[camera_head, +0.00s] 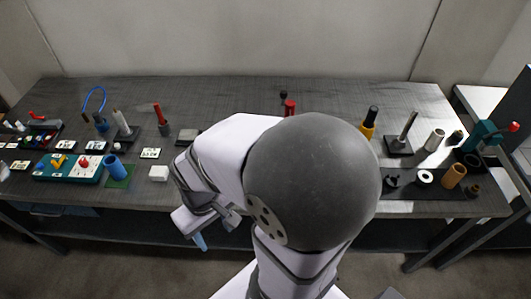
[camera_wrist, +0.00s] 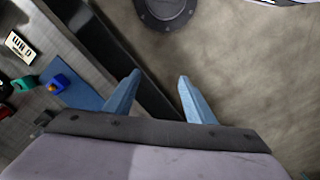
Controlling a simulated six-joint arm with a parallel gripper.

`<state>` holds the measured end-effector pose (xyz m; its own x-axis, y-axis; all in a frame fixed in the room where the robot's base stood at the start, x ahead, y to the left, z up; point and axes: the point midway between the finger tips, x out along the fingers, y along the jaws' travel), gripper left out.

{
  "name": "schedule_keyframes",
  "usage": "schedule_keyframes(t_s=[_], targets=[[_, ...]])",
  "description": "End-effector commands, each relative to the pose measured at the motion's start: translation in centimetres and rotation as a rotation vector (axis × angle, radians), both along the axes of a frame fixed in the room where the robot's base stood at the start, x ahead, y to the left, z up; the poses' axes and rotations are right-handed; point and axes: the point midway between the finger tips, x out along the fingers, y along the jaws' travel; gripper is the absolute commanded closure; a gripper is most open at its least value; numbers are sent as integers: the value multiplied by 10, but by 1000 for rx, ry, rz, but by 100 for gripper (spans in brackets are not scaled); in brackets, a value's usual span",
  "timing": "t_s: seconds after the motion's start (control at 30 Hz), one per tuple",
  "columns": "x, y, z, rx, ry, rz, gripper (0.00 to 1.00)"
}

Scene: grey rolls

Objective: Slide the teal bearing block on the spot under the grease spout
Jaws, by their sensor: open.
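My gripper (camera_wrist: 158,82) is open and empty, with its two pale blue fingers apart. It hangs off the table's front edge, over the floor. In the head view a blue finger (camera_head: 200,241) shows below my wrist. A teal upright device (camera_head: 484,135) with a red-tipped lever stands at the table's right end, above a dark round piece (camera_head: 469,159). I cannot tell whether it carries the grease spout. I cannot single out the teal bearing block. My arm hides the middle of the table.
The table's (camera_head: 225,97) left side holds a teal panel (camera_head: 68,179) with knobs, a blue cup (camera_head: 114,164), a white block (camera_head: 159,173) and label cards. A dark mat (camera_head: 408,190) at right holds a white ring (camera_head: 425,177) and an orange cylinder (camera_head: 453,177).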

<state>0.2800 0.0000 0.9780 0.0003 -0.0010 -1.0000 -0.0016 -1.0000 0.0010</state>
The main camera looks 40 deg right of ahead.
Motion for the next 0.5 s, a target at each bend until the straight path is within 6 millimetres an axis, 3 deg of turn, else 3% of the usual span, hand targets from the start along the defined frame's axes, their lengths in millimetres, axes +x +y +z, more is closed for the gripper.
schedule_keyframes(t_s=[0.33,0.5], targets=[[0,0,0,0,0,0,53],[0,-5,-1,0,0,-23,93]])
